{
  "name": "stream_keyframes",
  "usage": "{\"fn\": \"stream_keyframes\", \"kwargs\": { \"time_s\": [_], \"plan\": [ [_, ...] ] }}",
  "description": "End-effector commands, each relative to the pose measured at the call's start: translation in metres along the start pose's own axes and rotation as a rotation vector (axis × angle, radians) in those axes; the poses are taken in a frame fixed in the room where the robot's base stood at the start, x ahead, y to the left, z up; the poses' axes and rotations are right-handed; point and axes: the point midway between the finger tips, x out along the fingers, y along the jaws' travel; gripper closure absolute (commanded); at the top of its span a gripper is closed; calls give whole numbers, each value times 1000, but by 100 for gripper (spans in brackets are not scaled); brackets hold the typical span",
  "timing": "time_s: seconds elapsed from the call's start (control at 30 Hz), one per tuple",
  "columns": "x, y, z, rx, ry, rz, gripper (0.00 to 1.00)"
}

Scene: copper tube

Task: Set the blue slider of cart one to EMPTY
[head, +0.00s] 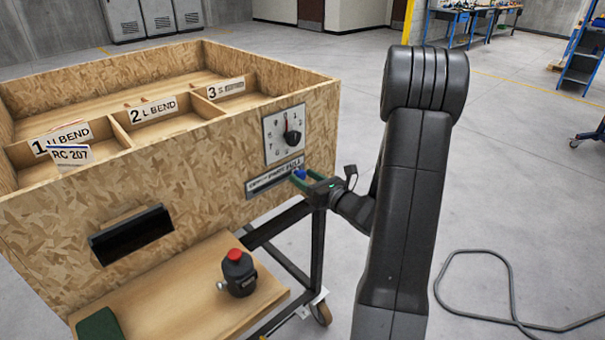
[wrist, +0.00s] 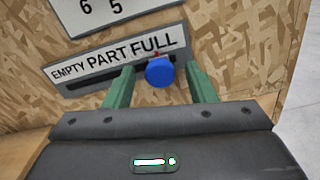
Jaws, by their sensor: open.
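The blue slider knob (wrist: 160,71) sits in a dark slot under a white label strip (wrist: 105,60) reading EMPTY, PART, FULL from left to right. The knob and its small red pointer are below the word FULL. My gripper (wrist: 157,69) is open, with one green finger on each side of the knob and visible gaps between. In the head view the blue knob (head: 299,174) shows small between the fingers of my gripper (head: 304,179) at the cart's (head: 215,165) front panel. Whether the fingers touch the panel I cannot tell.
A dial plate (head: 272,140) with a black knob is above the slider. A black handle slot (head: 131,234) is to the left. A red-capped dark bottle (head: 239,273) stands on the lower shelf (head: 190,300). A cable (head: 510,290) lies on otherwise open floor at right.

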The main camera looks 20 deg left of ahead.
Motion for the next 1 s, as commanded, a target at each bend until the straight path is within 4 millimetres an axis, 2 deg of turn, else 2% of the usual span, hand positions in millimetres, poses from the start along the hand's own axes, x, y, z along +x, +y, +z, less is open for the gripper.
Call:
{"fn": "stream_keyframes", "kwargs": {
  "time_s": [0.17,0.47,0.73,1.0],
  "plan": [
    [14,0,0,0,1,0,50],
    [16,0,0,0,0,-1,50],
    [16,0,0,0,0,-1,100],
    [15,0,-2,0,0,-1,100]
  ]
}}
